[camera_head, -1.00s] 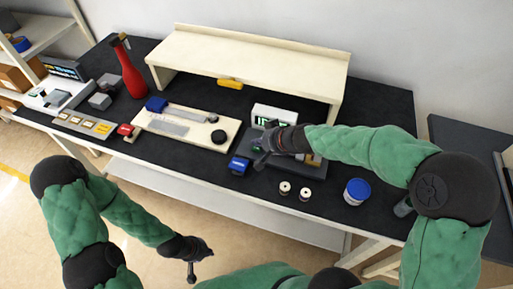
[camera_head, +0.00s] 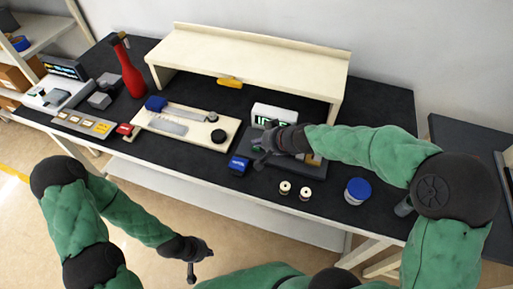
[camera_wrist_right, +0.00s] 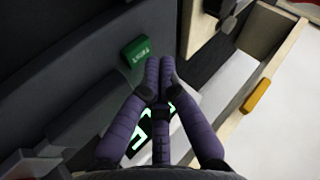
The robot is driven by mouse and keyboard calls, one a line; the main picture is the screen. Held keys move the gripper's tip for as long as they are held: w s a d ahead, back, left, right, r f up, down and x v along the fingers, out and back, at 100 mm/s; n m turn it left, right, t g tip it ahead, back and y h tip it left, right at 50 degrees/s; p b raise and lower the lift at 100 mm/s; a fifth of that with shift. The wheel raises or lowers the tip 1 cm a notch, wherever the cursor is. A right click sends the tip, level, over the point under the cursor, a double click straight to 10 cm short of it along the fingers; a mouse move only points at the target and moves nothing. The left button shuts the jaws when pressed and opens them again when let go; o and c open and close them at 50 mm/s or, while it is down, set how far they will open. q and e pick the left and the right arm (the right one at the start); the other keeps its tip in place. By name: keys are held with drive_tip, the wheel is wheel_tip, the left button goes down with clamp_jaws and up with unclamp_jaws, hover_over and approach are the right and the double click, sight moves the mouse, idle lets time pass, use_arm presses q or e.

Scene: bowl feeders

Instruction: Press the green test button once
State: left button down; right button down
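The green button (camera_wrist_right: 137,52), a small block with pale lettering too small to read, shows in the right wrist view. It is just left of my right fingertips (camera_wrist_right: 160,65), which are together with nothing between them. A gap shows between button and tips in the picture; I cannot tell the depth. In the head view my right gripper (camera_head: 260,160) is over the dark base in front of the white display box (camera_head: 275,115) with green digits, and the button is hidden there. My left gripper (camera_head: 195,270) hangs in front of the bench, away from everything.
A blue block (camera_head: 238,166), two small white spools (camera_head: 285,188) and a blue-lidded jar (camera_head: 357,191) stand near the front edge. A cream shelf (camera_head: 245,60) rises behind.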

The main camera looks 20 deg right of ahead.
sight(259, 148)
drive_tip(key=shift+f, duration=0.2)
drive_tip(key=shift+f+b, duration=0.4)
drive_tip(key=shift+b, duration=0.25)
idle(0.6)
idle(0.4)
drive_tip(key=shift+r+p, duration=0.6)
drive_tip(key=shift+r, duration=0.2)
drive_tip(key=shift+r, duration=0.1)
wheel_tip(259, 148, up, 5)
drive_tip(key=p, duration=0.4)
idle(0.6)
